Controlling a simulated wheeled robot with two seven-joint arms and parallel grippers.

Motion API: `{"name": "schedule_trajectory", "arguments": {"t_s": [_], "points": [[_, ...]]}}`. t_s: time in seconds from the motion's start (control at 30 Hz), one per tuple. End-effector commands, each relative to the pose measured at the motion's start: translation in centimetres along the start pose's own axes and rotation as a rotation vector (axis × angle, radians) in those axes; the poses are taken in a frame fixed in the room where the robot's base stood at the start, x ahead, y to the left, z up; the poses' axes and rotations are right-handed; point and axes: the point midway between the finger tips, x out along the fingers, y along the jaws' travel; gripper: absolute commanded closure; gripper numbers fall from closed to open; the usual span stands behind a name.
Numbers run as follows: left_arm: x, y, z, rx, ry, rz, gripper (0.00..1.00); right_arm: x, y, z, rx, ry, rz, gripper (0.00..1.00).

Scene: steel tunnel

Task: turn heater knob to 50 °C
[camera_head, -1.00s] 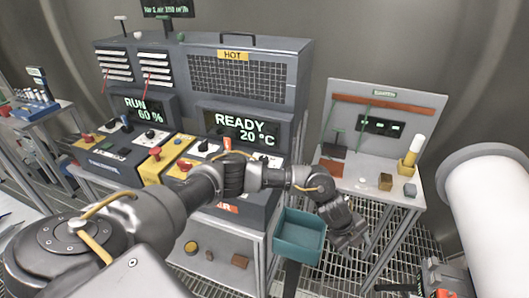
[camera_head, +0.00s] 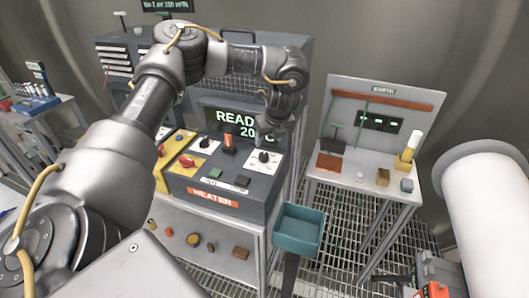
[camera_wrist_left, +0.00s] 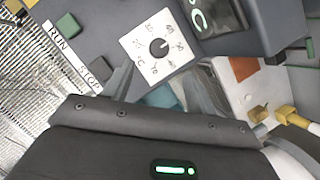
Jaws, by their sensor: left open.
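The heater (camera_head: 213,196) is a grey console with an orange HEATER label. Its black knob (camera_head: 264,157) sits on a white dial plate at the console's right. The heater display (camera_head: 232,121) reads 20, partly hidden by my arm. My right gripper is not in view.
A green button (camera_head: 215,174) and a dark button (camera_head: 242,181) sit at the console's front. An orange-red lever (camera_head: 229,140) stands left of the knob. A teal bin (camera_head: 298,229) is in front to the right. A side table (camera_head: 350,180) holds small blocks.

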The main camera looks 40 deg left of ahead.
Motion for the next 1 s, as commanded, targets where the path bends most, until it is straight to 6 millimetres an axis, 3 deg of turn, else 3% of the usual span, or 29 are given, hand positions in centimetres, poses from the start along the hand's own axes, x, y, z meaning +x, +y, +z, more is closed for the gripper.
{"name": "schedule_trajectory", "arguments": {"t_s": [0.3, 0.5, 0.7, 0.93, 1.0], "points": [[5.6, 0.2, 0.0, -0.001, 0.004, 0.006, 0.43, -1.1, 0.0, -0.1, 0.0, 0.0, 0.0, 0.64], [8.2, 0.1, 0.0, -0.001, 0.002, 0.003, 0.43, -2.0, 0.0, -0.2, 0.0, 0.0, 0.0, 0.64], [9.5, 0.1, 0.0, 0.0, 0.001, 0.002, 0.43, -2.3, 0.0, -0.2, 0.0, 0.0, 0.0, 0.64], [9.6, 0.0, 0.0, 0.0, 0.001, 0.0, 0.43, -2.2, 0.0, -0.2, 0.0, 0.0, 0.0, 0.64], [9.6, 0.0, 0.0, 0.0, 0.001, 0.0, 0.5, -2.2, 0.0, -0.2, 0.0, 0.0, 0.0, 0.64]]}}
